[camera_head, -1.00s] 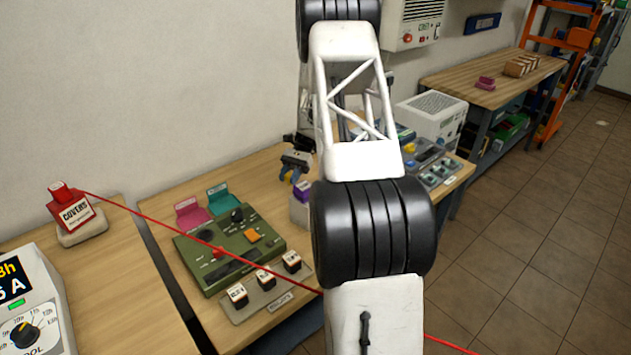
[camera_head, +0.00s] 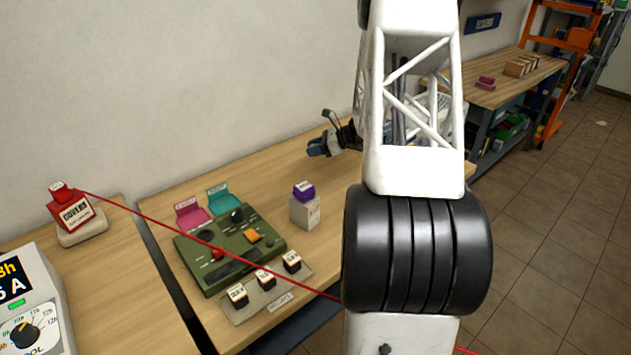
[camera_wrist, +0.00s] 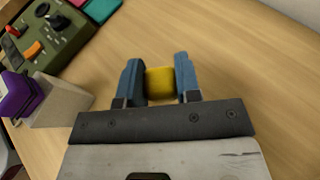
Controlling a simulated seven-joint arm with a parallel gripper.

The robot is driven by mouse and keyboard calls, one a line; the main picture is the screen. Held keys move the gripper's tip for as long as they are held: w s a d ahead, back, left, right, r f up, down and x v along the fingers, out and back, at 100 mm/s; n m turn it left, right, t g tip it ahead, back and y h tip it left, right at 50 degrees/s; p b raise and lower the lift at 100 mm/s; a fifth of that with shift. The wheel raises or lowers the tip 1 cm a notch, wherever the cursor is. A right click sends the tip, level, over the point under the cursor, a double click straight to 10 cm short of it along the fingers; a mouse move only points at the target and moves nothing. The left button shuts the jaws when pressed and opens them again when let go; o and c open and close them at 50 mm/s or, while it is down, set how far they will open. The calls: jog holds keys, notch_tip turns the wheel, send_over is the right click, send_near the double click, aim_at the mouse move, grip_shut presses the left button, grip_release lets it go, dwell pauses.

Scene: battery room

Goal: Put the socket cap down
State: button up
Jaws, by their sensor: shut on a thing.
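My gripper (camera_head: 318,147) shows in the head view beside my white arm, over the back part of the wooden bench. In the wrist view, the blue fingers of my gripper (camera_wrist: 160,82) are shut on a yellow piece (camera_wrist: 160,83), which looks like the socket cap. One finger is on each side of it. The wood of the bench lies beyond the cap, and I cannot tell how high the cap is above it. In the head view the cap cannot be made out.
A pale block with a purple top (camera_head: 304,208) stands left of my arm, also near my gripper in the wrist view (camera_wrist: 60,104). A green control panel (camera_head: 228,250) and a tray (camera_head: 252,306) with several small blocks sit left. Bench wood around the gripper is bare.

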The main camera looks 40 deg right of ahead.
jog(key=shift+d, duration=0.2)
send_over(314, 180)
jog(key=shift+f, duration=3.05)
jog(key=shift+f, duration=1.9)
jog(key=shift+f, duration=0.15)
jog(key=o, duration=0.9)
jog(key=shift+s+r, duration=0.1)
jog(key=shift+r, duration=0.1)
jog(key=v, duration=1.2)
jog(key=shift+f, duration=0.1)
